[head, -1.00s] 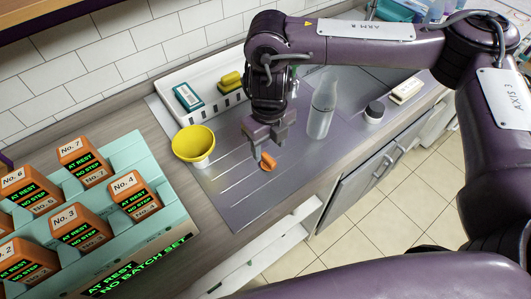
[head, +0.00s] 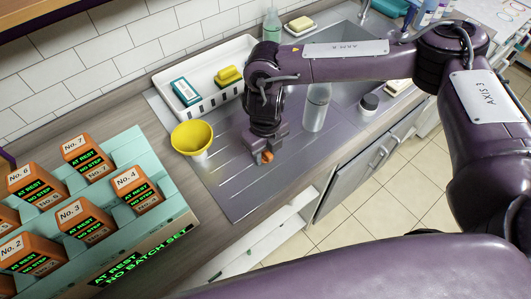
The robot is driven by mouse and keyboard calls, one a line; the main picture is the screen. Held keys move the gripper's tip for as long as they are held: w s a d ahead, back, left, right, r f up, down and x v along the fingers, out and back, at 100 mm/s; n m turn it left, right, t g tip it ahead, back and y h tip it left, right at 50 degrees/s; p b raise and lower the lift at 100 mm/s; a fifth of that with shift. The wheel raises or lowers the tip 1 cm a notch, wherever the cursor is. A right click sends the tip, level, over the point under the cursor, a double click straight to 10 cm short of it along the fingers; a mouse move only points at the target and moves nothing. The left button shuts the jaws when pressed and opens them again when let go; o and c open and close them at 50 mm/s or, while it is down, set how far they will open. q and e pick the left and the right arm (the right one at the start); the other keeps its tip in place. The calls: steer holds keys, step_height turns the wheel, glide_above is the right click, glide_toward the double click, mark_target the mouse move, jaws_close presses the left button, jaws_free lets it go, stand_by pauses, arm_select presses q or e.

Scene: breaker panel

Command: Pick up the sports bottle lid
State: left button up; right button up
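The sports bottle lid is a small orange piece (head: 267,157) low over or on the grey ribbed drainer, right of the yellow bowl. My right gripper (head: 265,152) points down at it, with its fingers around it. The fingers hide part of the lid, and I cannot tell whether they press on it. A clear bottle (head: 316,108) without a visible lid stands upright to the right of the gripper. My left gripper is not in view.
A yellow bowl (head: 192,137) stands left of the gripper. Behind is a white rack (head: 207,106) with a teal box and a yellow sponge. Orange numbered blocks (head: 82,218) fill the left front. The drainer's front is clear.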

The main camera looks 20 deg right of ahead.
steer(key=shift+c, duration=0.3)
step_height(320, 180, up, 20)
steer(key=b, duration=0.1)
steer(key=d+f+n, duration=0.2)
steer(key=f+n, duration=0.1)
steer(key=n, duration=1.3)
steer(key=d+f+n, duration=0.3)
steer(key=f+n, duration=0.1)
steer(key=n, duration=1.2)
steer(key=shift+w+d, duration=0.35)
steer(key=shift+r, duration=0.1)
